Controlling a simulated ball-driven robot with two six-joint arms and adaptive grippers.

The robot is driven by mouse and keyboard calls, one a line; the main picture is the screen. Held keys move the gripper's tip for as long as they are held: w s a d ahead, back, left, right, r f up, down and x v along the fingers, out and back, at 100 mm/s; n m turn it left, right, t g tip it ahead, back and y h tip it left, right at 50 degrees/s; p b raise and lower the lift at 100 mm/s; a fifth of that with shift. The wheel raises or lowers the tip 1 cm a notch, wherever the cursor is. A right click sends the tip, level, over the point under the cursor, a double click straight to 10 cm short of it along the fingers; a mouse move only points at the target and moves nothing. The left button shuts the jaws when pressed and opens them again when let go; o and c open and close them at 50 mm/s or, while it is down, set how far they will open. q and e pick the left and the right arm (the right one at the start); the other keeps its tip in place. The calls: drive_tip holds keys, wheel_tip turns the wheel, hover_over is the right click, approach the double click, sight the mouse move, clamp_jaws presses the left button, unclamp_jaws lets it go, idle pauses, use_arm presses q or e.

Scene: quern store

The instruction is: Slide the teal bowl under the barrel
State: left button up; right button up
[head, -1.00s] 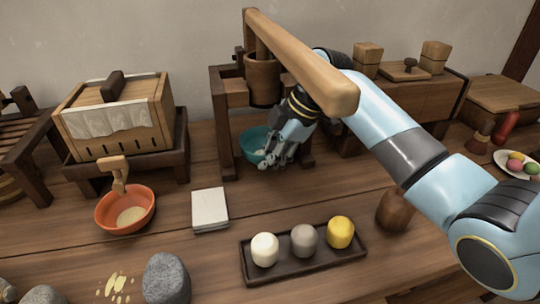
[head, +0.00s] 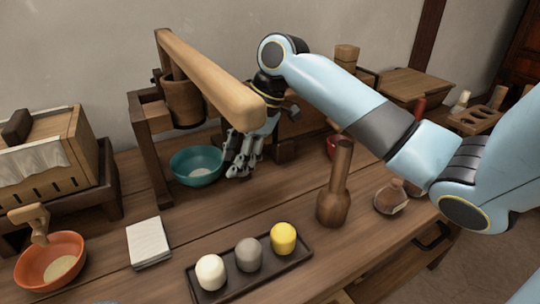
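The teal bowl (head: 197,170) sits on the table inside the wooden press frame (head: 150,145). A pale patch shows in it. The brown barrel (head: 184,102) hangs in the frame above the bowl, and the bowl seems to lie below it or slightly to its right. My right gripper (head: 241,172) points down at the right of the bowl, close to its right rim. I cannot tell whether it touches the rim, or how far its fingers are apart. Nothing shows held in it. My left gripper is not in view.
The lever beam (head: 210,80) runs above the bowl, close to my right wrist. An orange bowl (head: 50,262) stands at the left.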

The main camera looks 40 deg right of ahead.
drive_tip(key=s+d, duration=0.2)
drive_tip(key=d, duration=0.1)
drive_tip(key=s+d, duration=0.3)
idle(0.5)
